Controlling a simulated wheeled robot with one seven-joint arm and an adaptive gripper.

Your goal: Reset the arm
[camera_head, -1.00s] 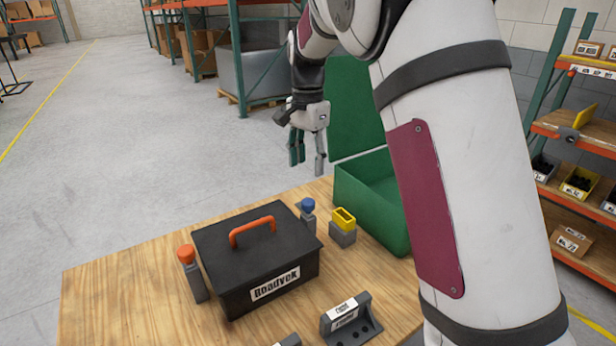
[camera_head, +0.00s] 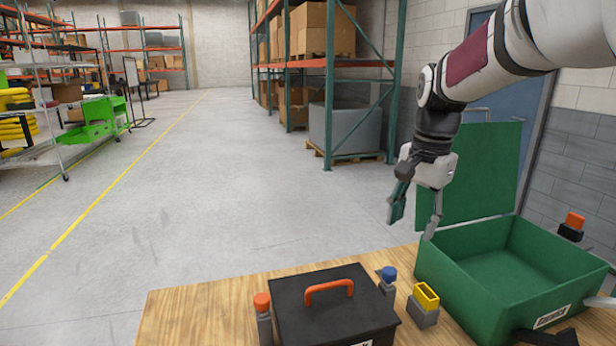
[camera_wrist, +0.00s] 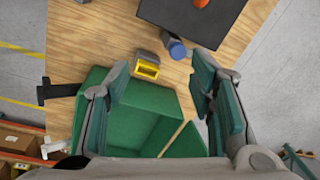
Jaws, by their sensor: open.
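My gripper (camera_head: 416,210) hangs in the air above the far edge of the wooden table, just left of the open green box. Its fingers point down, spread apart, with nothing between them. In the wrist view, my gripper (camera_wrist: 160,105) shows two green-padded fingers at either side, with the green box (camera_wrist: 115,140) seen below them. My arm reaches in from the upper right in the head view.
On the table (camera_head: 200,310) stand a black case (camera_head: 335,315) with an orange handle, an orange-topped post (camera_head: 262,312), a blue-topped post (camera_head: 387,278), a yellow-topped block (camera_head: 425,302) and the green box (camera_head: 490,280) with raised lid (camera_head: 470,175).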

